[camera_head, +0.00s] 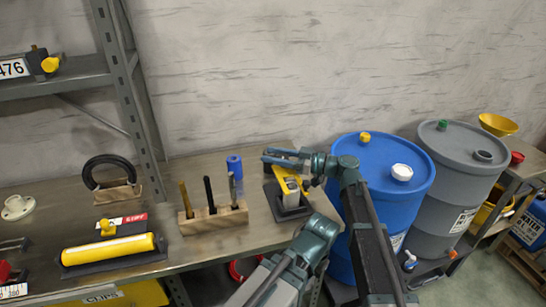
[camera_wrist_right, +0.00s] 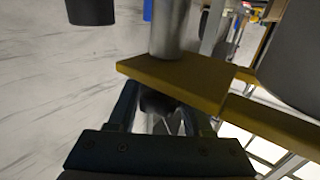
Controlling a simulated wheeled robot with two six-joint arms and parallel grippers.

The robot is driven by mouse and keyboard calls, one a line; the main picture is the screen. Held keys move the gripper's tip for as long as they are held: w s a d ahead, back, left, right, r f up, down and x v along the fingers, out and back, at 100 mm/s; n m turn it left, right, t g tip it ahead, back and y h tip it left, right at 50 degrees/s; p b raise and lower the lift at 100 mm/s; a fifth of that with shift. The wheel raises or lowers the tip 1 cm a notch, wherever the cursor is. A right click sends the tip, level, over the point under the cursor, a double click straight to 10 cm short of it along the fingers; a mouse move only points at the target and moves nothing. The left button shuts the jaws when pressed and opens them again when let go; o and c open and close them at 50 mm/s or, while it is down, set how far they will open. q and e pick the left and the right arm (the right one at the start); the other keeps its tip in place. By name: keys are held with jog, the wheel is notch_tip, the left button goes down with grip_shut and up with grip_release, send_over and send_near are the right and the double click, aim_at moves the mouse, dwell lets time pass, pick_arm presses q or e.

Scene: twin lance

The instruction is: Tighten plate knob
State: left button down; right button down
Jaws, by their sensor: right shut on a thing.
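A small stand at the table's right end has a yellow plate (camera_head: 283,175) and a pale metal cylinder (camera_head: 293,190) above a dark base (camera_head: 290,210). My right gripper (camera_head: 268,157) reaches in from the right, level with the top of this stand. In the right wrist view the yellow plate (camera_wrist_right: 185,80) carries a silver post (camera_wrist_right: 170,30). There my right gripper (camera_wrist_right: 165,102) is shut on a dark rounded knob (camera_wrist_right: 157,104) at the plate's edge, partly hidden by the plate and fingers. My left gripper is not in view.
A wooden block (camera_head: 212,218) with upright tools stands left of the stand. A yellow roller (camera_head: 108,250) lies at front left. A metal shelf (camera_head: 55,83) rises at the left. A blue drum (camera_head: 382,165) and a grey drum (camera_head: 458,170) stand close on the right.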

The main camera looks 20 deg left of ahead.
jog(key=shift+w+d+m+t+h, duration=0.1)
jog(key=shift+w+m+t+h, duration=0.1)
jog(key=shift+m+t, duration=0.8)
jog(key=shift+w+m+t+h, duration=0.2)
jog(key=shift+m+t, duration=0.4)
jog(key=shift+t, duration=0.8)
jog(key=shift+w, duration=0.1)
jog(key=shift+c, duration=1.6)
grip_release()
jog(key=shift+r, duration=0.1)
